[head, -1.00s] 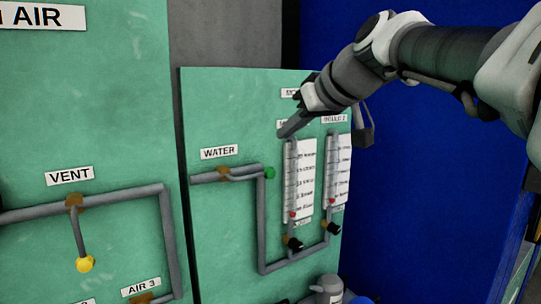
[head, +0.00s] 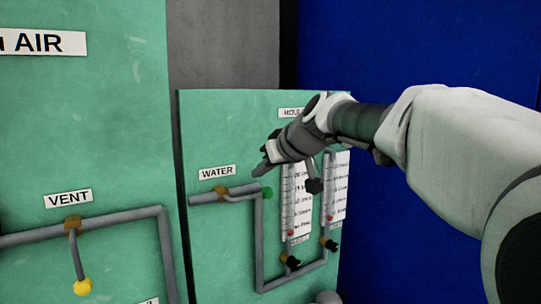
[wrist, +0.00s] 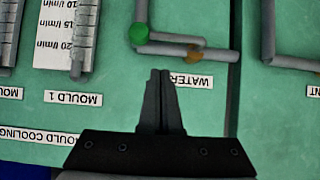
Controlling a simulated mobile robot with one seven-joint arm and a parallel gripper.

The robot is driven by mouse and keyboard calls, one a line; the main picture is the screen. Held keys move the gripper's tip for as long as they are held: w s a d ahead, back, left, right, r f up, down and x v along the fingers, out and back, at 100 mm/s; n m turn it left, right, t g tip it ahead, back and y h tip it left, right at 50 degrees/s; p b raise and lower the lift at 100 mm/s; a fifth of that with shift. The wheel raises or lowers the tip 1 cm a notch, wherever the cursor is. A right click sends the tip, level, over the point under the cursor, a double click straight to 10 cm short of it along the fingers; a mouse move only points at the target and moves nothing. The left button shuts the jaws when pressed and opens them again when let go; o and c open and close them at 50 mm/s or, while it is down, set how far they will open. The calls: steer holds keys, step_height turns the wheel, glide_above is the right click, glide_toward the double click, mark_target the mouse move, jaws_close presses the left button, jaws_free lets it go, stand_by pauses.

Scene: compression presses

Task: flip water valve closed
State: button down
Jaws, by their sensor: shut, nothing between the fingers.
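The water valve has a brass body (head: 221,190) on a grey pipe, below the WATER label (head: 216,172), and a lever with a green knob (head: 267,193) at its right end. The lever lies along the pipe, roughly in line with it. In the wrist view, which is upside down, the green knob (wrist: 138,34) and the brass body (wrist: 193,55) show beyond the fingertips. My gripper (head: 265,167) is shut and empty, just above the green knob in the head view. My gripper (wrist: 160,73) appears apart from the knob in the wrist view.
Two flow meters (head: 291,195) with black knobs stand right of the valve, partly behind my gripper. A vent valve with a yellow knob (head: 82,287) hangs on the left panel. A blue wall (head: 420,55) is at the right.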

steer(key=f, duration=0.3)
steer(key=shift+w+a+f, duration=0.15)
steer(key=shift+w+f, duration=0.05)
steer(key=shift+f, duration=0.2)
steer(key=shift+f, duration=0.1)
steer(key=shift+w+f+b, duration=0.1)
steer(key=shift+f+b, duration=0.05)
steer(key=shift+b, duration=0.4)
